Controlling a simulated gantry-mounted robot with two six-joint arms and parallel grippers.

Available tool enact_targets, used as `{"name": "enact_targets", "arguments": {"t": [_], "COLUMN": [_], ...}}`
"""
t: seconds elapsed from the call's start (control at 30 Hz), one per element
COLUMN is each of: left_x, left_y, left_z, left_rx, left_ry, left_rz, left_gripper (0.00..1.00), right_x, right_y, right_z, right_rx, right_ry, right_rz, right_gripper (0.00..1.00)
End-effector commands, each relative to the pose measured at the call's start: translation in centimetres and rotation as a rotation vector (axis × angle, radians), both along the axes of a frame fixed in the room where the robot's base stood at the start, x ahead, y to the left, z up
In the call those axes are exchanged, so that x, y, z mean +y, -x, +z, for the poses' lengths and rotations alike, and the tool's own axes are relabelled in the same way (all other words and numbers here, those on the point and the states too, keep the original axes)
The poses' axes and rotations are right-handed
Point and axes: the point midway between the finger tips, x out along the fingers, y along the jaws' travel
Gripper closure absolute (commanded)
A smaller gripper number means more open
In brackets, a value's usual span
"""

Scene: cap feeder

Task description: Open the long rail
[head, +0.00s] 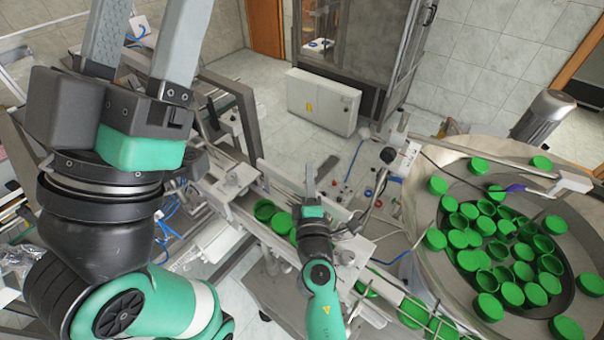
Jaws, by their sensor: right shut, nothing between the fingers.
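The cap track (243,217) runs diagonally from centre left to lower right with green caps (265,210) in it. A long metal rail (283,183) lies along its far side; part of it is hidden behind my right gripper, so I cannot tell if it is open. My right gripper (316,172) is over the track close to this rail, fingers pointing up the picture, shut and empty. I cannot tell whether it touches the rail. My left gripper (146,35) is large in the upper left, its fingers spread apart and their tips cut off by the top edge.
A round feeder bowl (418,208) full of green caps stands at the right, with a motor (543,118) behind it. A white box (322,101) and a glazed cabinet (362,40) stand at the back. Cables and small fittings lie beyond the track.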

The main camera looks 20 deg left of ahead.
Motion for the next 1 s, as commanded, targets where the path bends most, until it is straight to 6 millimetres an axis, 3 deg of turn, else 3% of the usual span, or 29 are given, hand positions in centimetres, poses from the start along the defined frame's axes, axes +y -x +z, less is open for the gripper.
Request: {"name": "enact_targets", "arguments": {"t": [0.3, 0.47, 0.73, 1.0], "left_x": [0.0, 0.0, 0.0, 0.0], "left_y": [0.0, 0.0, 0.0, 0.0], "left_z": [0.1, 1.5, 6.1, 6.9], "left_rx": [0.000, 0.000, 0.000, 0.000], "left_ry": [0.000, 0.000, 0.000, 0.000], "left_rz": [0.000, 0.000, 0.000, 0.000], "left_gripper": [0.31, 0.31, 0.31, 0.31], "right_x": [0.0, -0.4, -2.7, -4.7], "right_y": [0.0, 0.9, 5.7, 9.9], "right_z": [0.0, 0.3, 0.2, -0.8], "right_rx": [0.000, 0.002, 0.004, 0.000], "right_ry": [0.000, 0.000, 0.002, -0.001], "right_rz": [0.000, 0.001, 0.000, -0.001], "right_gripper": [1.00, 1.00, 1.00, 1.00]}}
